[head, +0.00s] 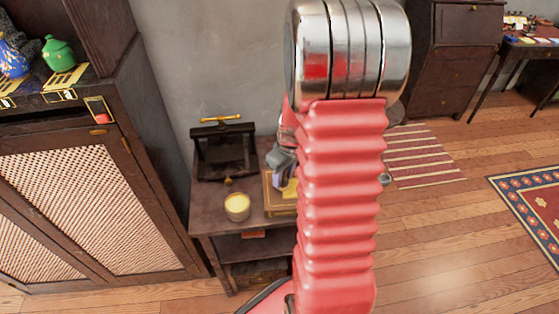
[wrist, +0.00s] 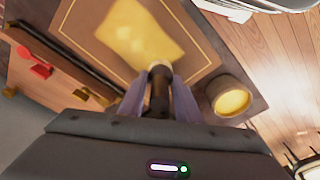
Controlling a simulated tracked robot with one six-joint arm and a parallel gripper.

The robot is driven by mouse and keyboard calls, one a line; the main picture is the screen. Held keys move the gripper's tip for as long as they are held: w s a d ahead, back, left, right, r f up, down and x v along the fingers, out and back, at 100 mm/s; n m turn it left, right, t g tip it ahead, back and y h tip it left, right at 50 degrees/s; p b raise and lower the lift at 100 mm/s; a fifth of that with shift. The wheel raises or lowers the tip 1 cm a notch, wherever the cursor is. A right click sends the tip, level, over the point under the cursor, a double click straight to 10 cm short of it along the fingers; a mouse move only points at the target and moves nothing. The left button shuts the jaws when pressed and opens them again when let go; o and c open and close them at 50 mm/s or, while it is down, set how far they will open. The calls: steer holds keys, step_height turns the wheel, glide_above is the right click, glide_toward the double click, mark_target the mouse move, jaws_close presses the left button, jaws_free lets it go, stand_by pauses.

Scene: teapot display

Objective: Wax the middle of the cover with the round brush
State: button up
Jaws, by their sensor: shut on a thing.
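The brown cover (wrist: 85,22) with a thin gold border lies flat in the wrist view. A bright yellow patch (wrist: 140,35) covers its middle. My gripper (wrist: 160,88) is shut on the round brush (wrist: 158,103), which has a dark handle and a pale tip. The tip is over the near edge of the yellow patch; I cannot tell whether it touches. In the head view my gripper (head: 284,165) is over the cover (head: 273,207), mostly hidden behind my red arm, and the brush cannot be made out.
A round tin of yellow wax (wrist: 232,97) stands beside the cover and also shows in the head view (head: 237,207). A dark press (head: 224,150) with a brass handle stands at the back of the small table (head: 208,216). A tall cabinet (head: 150,110) stands to the left.

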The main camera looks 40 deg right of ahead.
steer(key=shift+w+a, duration=0.25)
steer(key=shift+a, duration=0.05)
steer(key=shift+s+d+r, duration=0.1)
steer(key=shift+s+r, duration=0.05)
steer(key=shift+r, duration=3.8)
